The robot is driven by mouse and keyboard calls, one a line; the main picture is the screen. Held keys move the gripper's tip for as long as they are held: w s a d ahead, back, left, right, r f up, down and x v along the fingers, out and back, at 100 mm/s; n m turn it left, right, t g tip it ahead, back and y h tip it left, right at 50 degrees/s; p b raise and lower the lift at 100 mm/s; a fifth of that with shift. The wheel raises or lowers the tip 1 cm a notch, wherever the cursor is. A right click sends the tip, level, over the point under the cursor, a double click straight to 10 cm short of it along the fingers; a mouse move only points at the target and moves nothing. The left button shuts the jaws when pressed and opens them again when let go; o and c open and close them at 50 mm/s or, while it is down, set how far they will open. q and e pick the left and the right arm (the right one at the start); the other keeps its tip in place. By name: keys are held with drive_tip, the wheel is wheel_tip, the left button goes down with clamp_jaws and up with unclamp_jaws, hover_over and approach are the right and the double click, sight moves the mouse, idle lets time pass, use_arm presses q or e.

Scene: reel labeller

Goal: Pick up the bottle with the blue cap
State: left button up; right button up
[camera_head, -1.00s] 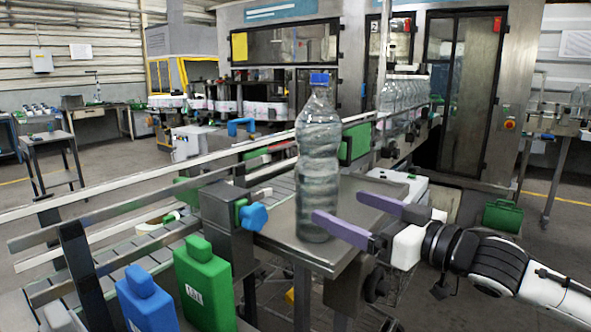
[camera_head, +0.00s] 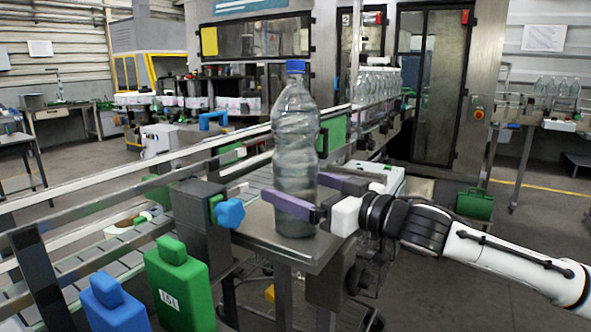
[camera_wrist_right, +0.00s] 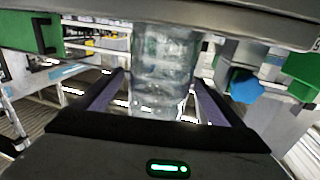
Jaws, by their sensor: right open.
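A clear plastic bottle with a blue cap (camera_head: 295,125) stands upright on the metal plate (camera_head: 322,243) at the conveyor's end. My right gripper (camera_head: 303,196) is open, with its two purple fingers at the bottle's lower half. One finger passes in front of the bottle and the other is at its far right side, partly hidden. In the right wrist view the bottle (camera_wrist_right: 163,75) stands between the two spread fingers (camera_wrist_right: 160,100). The cap is out of that view. My left gripper is not in view.
A blue knob (camera_head: 230,213) on a grey block sits left of the bottle. Green (camera_head: 178,285) and blue (camera_head: 115,305) containers stand at the front left. Guard rails run along the conveyor. More clear bottles (camera_head: 376,95) stand behind. Open floor lies to the right.

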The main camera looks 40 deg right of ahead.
drive_tip(key=shift+w+a+r, duration=0.1)
drive_tip(key=shift+w, duration=0.7)
drive_tip(key=shift+w+a+p, duration=0.25)
drive_tip(key=shift+w+p, duration=0.7)
drive_tip(key=shift+w, duration=0.35)
drive_tip(key=shift+w+a+f, duration=0.15)
drive_tip(key=shift+w+f, duration=0.1)
drive_tip(key=shift+w, duration=0.15)
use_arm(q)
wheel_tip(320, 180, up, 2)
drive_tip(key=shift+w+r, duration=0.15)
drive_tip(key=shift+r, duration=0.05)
use_arm(e)
drive_tip(key=c, duration=2)
drive_tip(key=shift+r, duration=0.3)
drive_tip(key=shift+c, duration=0.8)
